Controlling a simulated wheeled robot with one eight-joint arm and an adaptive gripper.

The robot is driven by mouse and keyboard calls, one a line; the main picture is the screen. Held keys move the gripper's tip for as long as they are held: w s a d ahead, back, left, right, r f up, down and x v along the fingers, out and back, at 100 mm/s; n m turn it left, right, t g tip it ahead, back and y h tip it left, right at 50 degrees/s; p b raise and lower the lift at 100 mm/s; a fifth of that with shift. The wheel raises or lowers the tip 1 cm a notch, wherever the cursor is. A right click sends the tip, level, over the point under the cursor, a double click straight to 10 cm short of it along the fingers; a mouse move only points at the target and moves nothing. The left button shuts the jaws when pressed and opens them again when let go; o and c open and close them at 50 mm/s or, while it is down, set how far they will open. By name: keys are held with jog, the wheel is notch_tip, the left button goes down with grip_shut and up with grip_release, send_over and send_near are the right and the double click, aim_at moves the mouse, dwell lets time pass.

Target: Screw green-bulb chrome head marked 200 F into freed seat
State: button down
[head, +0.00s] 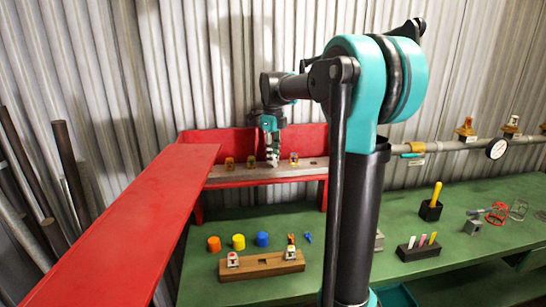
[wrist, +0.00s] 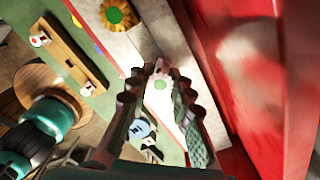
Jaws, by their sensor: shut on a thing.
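My gripper (head: 272,152) is shut on a small chrome-looking head, mostly hidden by the fingers. In the wrist view, a pale piece with a green spot (wrist: 160,84) shows between the fingertips (wrist: 160,95), over the pale rail (wrist: 130,48). The marking cannot be read. I cannot tell whether the held head touches the seat, which is hidden below it.
A long red beam (head: 130,225) runs at the left. A pipe with a gauge (head: 496,149) runs at the right.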

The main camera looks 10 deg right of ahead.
jog(key=m, duration=0.5)
jog(key=shift+m, duration=0.4)
jog(key=c, duration=1.2)
grip_release()
